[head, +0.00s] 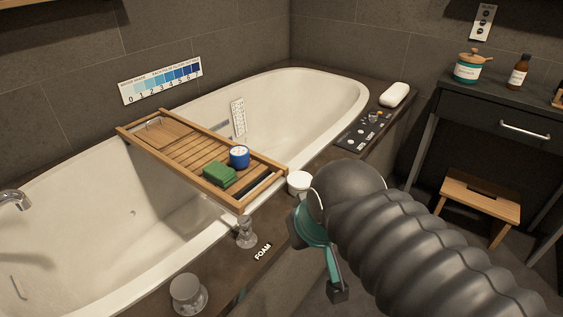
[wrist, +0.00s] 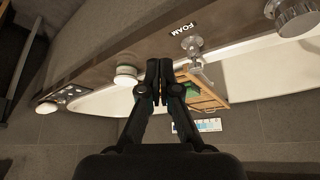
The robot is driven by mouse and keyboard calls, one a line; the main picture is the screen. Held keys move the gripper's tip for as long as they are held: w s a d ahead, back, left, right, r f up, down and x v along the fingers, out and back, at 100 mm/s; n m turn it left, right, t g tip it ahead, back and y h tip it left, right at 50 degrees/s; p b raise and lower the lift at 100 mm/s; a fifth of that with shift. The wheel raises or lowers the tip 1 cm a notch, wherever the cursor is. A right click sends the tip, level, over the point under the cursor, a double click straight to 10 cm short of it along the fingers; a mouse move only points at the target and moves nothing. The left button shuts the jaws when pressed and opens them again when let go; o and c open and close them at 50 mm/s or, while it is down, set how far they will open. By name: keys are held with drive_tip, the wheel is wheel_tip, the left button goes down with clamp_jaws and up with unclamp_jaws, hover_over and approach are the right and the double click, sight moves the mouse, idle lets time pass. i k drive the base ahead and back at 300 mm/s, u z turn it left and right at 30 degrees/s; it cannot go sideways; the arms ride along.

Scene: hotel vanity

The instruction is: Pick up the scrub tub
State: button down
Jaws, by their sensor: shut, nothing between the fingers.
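The pictures do not show for certain which container is the scrub tub. A squat jar with a teal label and wooden lid (head: 468,68) stands upright on the dark cabinet at the right. A small white tub (head: 299,183) stands on the bath's ledge; it also shows in the wrist view (wrist: 127,76), left of my fingers. A blue tub (head: 239,157) sits on the bath tray. My gripper (wrist: 160,68) is shut and empty above the ledge, apart from all of these. In the head view my arm partly covers the ledge near the white tub.
The wooden bath tray (head: 158,119) spans the bath and carries a green block (head: 219,175). Clear knobs (head: 246,232) and a FOAM label (head: 263,252) are on the near ledge. A brown bottle (head: 519,72) stands by the jar. A wooden stool (head: 480,200) is below.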

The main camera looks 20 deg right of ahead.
sight(293, 192)
drive_tip(key=z, duration=2)
drive_tip(key=k, duration=0.6)
drive_tip(key=u, duration=1.25)
